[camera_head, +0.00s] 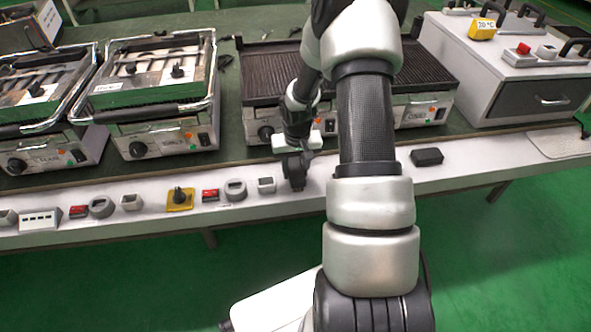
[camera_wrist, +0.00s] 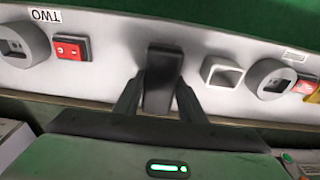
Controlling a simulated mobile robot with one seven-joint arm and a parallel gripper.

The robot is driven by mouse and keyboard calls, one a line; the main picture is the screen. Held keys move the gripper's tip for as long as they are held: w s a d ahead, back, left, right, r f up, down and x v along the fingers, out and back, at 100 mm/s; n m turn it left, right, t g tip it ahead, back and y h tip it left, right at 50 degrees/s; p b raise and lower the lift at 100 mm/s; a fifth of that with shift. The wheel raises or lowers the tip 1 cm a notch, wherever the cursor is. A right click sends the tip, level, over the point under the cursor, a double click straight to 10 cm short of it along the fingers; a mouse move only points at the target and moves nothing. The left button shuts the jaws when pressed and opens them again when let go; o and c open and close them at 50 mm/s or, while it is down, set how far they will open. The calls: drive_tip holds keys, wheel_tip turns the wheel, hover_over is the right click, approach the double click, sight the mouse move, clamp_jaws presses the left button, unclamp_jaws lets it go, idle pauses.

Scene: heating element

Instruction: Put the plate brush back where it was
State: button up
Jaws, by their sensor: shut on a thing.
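A dark upright block, apparently the plate brush (camera_wrist: 162,78), sits between the fingers of my gripper (camera_wrist: 158,98) in the wrist view. The fingers are closed on its sides. In the head view my gripper (camera_head: 296,183) points down at the pale front strip of the bench, just right of a small square socket (camera_head: 266,185). The brush cannot be told from the dark fingers there. Whether it touches the strip is unclear. No marked spot for the brush shows.
The front strip carries red switches (camera_head: 210,195), round grey knobs (camera_head: 236,190) and a yellow-based knob (camera_head: 180,199). A black block (camera_head: 427,157) lies farther right on the strip. Grills (camera_head: 160,90) and a grey drawer box (camera_head: 510,85) stand behind.

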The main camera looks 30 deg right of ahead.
drive_tip(key=o, duration=1.1)
drive_tip(key=shift+f, duration=0.15)
wheel_tip(320, 180, up, 12)
drive_tip(key=s+p, duration=0.1)
drive_tip(key=p, duration=0.2)
drive_tip(key=shift+s+a, duration=0.2)
drive_tip(key=shift+r, duration=0.2)
wheel_tip(320, 180, up, 12)
drive_tip(key=n+t+h, duration=0.1)
hover_over(296, 172)
drive_tip(key=s+a, duration=0.3)
drive_tip(key=a, duration=0.1)
drive_tip(key=s+a+r+n+t+y+p, duration=0.1)
drive_tip(key=s+a+r+t, duration=0.1)
drive_tip(key=s+a+r, duration=0.5)
drive_tip(key=s+a+r+n+t+p, duration=0.1)
drive_tip(key=s+a+r, duration=0.2)
drive_tip(key=s+r, duration=0.75)
wheel_tip(296, 172, up, 19)
drive_tip(key=s+p, duration=0.1)
drive_tip(key=p, duration=1.9)
drive_tip(key=shift+s+r+p, duration=0.15)
drive_tip(key=shift+s+p, duration=0.05)
drive_tip(key=shift+p, duration=0.1)
